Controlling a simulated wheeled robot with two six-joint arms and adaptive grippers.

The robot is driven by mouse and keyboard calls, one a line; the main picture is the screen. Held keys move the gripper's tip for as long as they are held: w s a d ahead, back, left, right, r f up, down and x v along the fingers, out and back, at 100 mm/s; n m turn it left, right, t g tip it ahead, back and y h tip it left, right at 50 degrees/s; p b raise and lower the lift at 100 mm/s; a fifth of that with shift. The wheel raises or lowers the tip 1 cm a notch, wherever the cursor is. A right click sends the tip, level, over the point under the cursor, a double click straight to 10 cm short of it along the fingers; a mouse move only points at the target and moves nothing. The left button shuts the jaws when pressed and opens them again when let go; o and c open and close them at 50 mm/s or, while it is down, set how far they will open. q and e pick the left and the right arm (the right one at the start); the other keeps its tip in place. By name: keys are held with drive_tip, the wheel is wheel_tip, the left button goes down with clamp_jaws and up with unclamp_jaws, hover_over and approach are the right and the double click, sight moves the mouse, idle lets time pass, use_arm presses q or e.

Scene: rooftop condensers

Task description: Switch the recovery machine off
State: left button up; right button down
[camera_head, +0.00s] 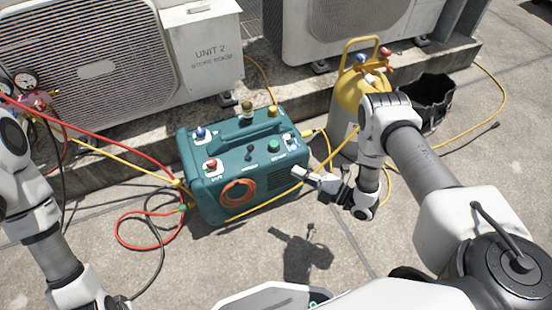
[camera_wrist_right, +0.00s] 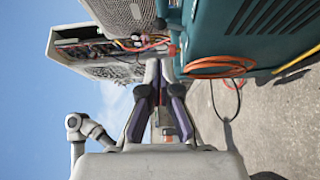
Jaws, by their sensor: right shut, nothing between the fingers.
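The teal recovery machine (camera_head: 215,185) stands upright on the concrete in the head view. Its top panel carries a red knob or button (camera_head: 211,163), a green one (camera_head: 273,145), a blue knob (camera_head: 200,132) and a small black switch (camera_head: 250,148). The labels are too small to read. My right gripper (camera_head: 299,172) is shut and empty, close to the machine's front right side; contact cannot be told. In the right wrist view my right gripper (camera_wrist_right: 160,68) points along the teal machine (camera_wrist_right: 208,30). My left arm shows at the left, but its gripper is out of frame.
A yellow cylinder (camera_head: 347,97) and a black bucket (camera_head: 430,95) stand behind my right arm. Condenser units (camera_head: 100,75) line the back on a ledge. Red, yellow and black hoses lie left of the machine. An orange coil (camera_head: 238,193) hangs on its front.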

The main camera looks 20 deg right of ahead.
drive_tip(key=b, duration=0.5)
approach(249, 152)
drive_tip(key=w, duration=0.1)
drive_tip(key=w+a, duration=0.1)
drive_tip(key=w, duration=0.1)
drive_tip(key=w+a, duration=0.1)
drive_tip(key=w, duration=0.1)
drive_tip(key=shift+w+a+r, duration=0.1)
drive_tip(key=shift+w+a, duration=0.15)
drive_tip(key=shift+w, duration=0.15)
drive_tip(key=shift+a+r+n+p, duration=0.2)
drive_tip(key=shift+n+p, duration=0.1)
drive_tip(key=shift+p, duration=0.3)
